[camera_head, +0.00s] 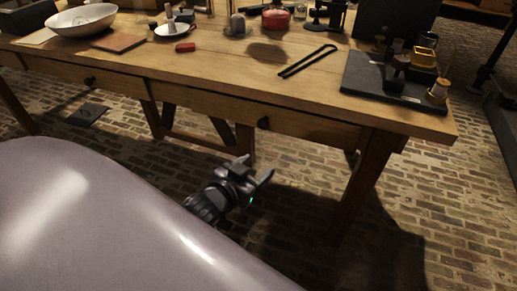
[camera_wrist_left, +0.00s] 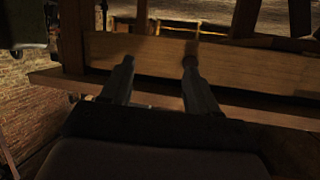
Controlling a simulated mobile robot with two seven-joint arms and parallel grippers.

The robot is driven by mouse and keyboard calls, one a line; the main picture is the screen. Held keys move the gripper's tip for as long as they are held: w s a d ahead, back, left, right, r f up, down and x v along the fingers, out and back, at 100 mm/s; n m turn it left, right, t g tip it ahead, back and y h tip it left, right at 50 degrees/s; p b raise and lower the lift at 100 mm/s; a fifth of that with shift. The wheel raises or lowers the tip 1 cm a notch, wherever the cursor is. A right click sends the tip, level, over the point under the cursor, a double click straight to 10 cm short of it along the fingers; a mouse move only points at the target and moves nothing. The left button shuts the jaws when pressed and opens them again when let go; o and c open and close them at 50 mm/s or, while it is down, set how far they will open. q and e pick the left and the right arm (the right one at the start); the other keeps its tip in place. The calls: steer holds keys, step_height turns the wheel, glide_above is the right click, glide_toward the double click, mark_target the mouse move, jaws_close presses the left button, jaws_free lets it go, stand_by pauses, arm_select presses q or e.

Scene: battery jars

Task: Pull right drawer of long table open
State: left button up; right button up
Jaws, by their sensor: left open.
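The long table (camera_head: 215,68) has a light wooden top and two drawers under its front edge. The right drawer (camera_head: 305,127) has a dark round knob (camera_head: 263,122), and its front looks about flush with the table frame. My left gripper (camera_head: 256,167) is open and empty, in front of and below the knob, apart from it in the head view. In the left wrist view its two fingers (camera_wrist_left: 159,63) point at a wooden panel (camera_wrist_left: 260,68). A small dark shape near the right fingertip may be the knob; it is too dark to tell. My right gripper is not in view.
The left drawer has its own dark knob (camera_head: 90,80). On the table are a white bowl (camera_head: 81,20), a red pot (camera_head: 276,18), black tongs (camera_head: 307,61) and a dark tray (camera_head: 375,83) with jars. A table leg (camera_head: 355,180) stands right of my gripper. Brick floor is clear in front.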

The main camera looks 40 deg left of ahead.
mark_target(262, 125)
arm_select(q)
steer(key=shift+w+a+r+n+t+y+b, duration=0.1)
steer(key=shift+w+a+n+t+y+b, duration=0.8)
steer(key=shift+w+b, duration=1.4)
steer(key=shift+w+a+f+n+t+y+b, duration=0.15)
steer(key=shift+w+a+y+b, duration=0.3)
steer(key=shift+w+a+b, duration=1.65)
steer(key=shift+w+a+r+n+t+y+b, duration=0.15)
steer(key=shift+w+a+n+t+y+b, duration=0.4)
steer(key=shift+w+b, duration=1.85)
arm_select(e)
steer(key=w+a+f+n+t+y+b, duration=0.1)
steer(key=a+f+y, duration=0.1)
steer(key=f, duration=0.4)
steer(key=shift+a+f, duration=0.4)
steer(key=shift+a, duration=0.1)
arm_select(q)
steer(key=shift+s+d, duration=0.1)
steer(key=shift+s, duration=0.45)
jaws_close()
